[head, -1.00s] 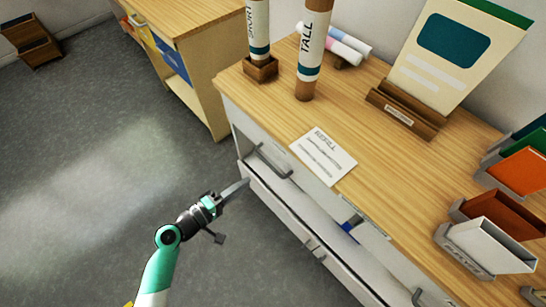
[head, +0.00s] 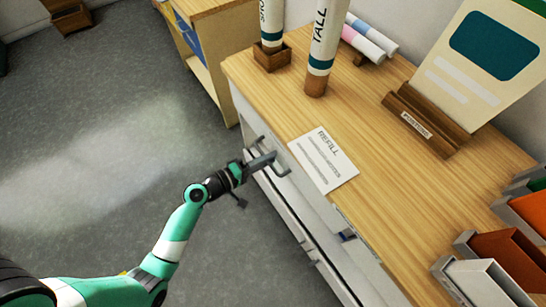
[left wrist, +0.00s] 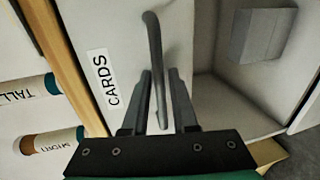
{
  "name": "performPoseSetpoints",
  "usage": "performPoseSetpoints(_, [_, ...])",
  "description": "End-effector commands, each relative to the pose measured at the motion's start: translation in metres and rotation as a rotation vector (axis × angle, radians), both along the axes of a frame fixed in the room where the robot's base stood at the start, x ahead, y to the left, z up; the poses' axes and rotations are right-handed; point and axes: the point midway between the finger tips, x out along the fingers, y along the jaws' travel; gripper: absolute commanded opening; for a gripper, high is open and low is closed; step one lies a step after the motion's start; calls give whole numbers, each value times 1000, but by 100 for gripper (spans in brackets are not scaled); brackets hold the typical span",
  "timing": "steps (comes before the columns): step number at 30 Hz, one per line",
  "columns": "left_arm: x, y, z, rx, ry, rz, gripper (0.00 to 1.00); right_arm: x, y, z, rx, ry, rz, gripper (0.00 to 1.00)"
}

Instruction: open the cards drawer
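The cards drawer has a white front (left wrist: 110,25) with a "CARDS" label (left wrist: 107,77) in the left wrist view. Its grey bar handle (left wrist: 154,45) stands out from the front, which looks closed. My left gripper (left wrist: 160,90) has one finger on each side of the handle, with narrow gaps visible, so it looks open around the bar. In the head view my left gripper (head: 265,161) is at the handle (head: 284,168) below the cabinet's near-left top edge. The fingers hide part of the handle there. My right gripper is not in view.
The wooden cabinet top (head: 400,185) holds a "REFILL" sheet (head: 323,160), a "TALL" tube (head: 322,45), a shorter tube (head: 271,25), a display card (head: 480,60) and several trays. A white-walled space (left wrist: 220,100) lies beside the drawer front.

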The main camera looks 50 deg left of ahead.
Motion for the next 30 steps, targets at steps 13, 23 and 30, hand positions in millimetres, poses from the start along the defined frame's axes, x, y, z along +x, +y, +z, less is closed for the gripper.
performPoseSetpoints(13, [0, 0, 0, 1, 0, -1, 0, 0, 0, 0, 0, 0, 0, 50])
performPoseSetpoints(23, [0, 0, 0, 1, 0, -1, 0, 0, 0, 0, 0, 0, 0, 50])
performPoseSetpoints(30, [0, 0, 0, 1, 0, -1, 0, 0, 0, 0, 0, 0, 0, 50])
